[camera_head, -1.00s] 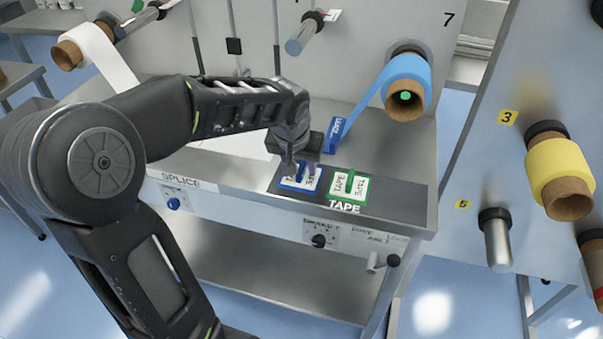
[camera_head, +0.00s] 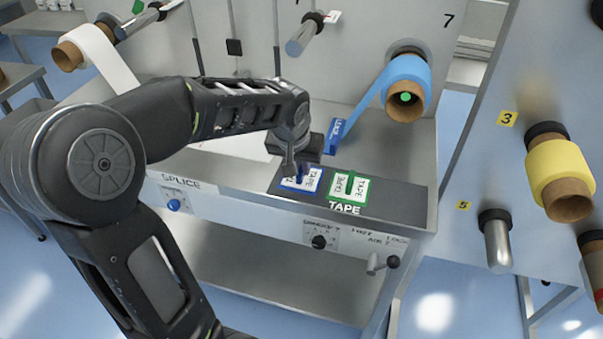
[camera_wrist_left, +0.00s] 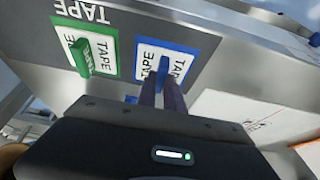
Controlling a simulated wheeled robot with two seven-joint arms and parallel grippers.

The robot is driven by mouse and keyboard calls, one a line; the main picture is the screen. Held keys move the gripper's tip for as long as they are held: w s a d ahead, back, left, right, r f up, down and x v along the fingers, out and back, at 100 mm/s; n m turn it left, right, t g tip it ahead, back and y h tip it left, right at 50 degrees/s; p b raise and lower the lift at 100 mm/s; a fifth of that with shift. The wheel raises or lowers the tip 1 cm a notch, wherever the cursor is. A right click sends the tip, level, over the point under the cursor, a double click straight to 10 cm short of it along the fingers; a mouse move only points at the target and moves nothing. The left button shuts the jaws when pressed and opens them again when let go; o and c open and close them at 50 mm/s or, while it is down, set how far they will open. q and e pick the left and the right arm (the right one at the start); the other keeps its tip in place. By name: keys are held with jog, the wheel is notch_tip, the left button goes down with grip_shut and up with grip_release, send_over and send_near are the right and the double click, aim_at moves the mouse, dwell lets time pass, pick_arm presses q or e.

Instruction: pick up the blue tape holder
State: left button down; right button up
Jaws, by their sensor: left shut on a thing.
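The blue tape holder (camera_head: 314,181) is a flat blue-edged piece with white TAPE labels and a raised blue grip in its middle. It lies on the dark TAPE panel at the front of the metal bench. My left gripper (camera_head: 300,175) points down over it, its fingers shut on the raised grip. In the left wrist view the holder (camera_wrist_left: 181,62) shows beyond the fingers (camera_wrist_left: 163,92), which meet at the blue grip. Whether the holder is lifted at all I cannot tell. My right gripper is not in view.
A green tape holder (camera_head: 359,188) lies close to the right of the blue one. A blue web runs from a blue roll (camera_head: 407,75) to the bench behind. A yellow roll (camera_head: 560,166) hangs on the right panel. Knobs line the bench front.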

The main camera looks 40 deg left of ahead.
pick_arm(q)
jog(key=shift+r, duration=0.1)
notch_tip(320, 180, up, 10)
dwell(0.4)
dwell(0.6)
